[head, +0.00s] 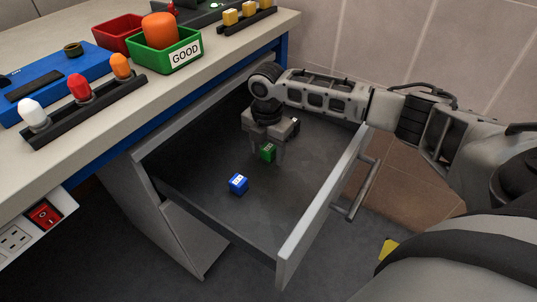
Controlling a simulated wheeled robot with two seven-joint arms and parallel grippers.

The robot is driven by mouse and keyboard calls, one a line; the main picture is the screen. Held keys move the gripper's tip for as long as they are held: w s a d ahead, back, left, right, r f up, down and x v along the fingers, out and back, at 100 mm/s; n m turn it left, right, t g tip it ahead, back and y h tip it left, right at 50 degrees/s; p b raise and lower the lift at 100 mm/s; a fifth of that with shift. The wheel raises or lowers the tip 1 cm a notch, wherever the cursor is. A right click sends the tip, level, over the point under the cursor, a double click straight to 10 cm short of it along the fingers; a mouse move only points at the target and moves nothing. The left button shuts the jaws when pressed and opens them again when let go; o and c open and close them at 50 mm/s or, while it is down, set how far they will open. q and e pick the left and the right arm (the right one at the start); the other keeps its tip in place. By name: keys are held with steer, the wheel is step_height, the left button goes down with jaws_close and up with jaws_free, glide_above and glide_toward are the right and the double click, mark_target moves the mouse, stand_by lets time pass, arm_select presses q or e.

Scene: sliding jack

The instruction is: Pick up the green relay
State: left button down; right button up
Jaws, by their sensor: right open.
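The green relay (267,152) is a small green block lying on the floor of the open drawer (215,205). My right gripper (266,158) reaches down into the drawer with its fingers open. In the picture the relay shows between the two fingertips; I cannot tell whether either finger touches it. Part of the relay is hidden by the gripper. A blue relay (238,184) lies on the drawer floor, nearer and to the left of the green one. My left gripper is not in view.
The drawer's front panel (320,208) with its handle stands to the right. The workbench (190,78) above holds a green bin marked GOOD (166,57), a red bin (119,32), and a rack of white, red and orange lamps (85,112). The drawer's near part is clear.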

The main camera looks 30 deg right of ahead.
steer(key=shift+f, duration=0.15)
steer(key=c, duration=1)
steer(key=shift+c, duration=0.2)
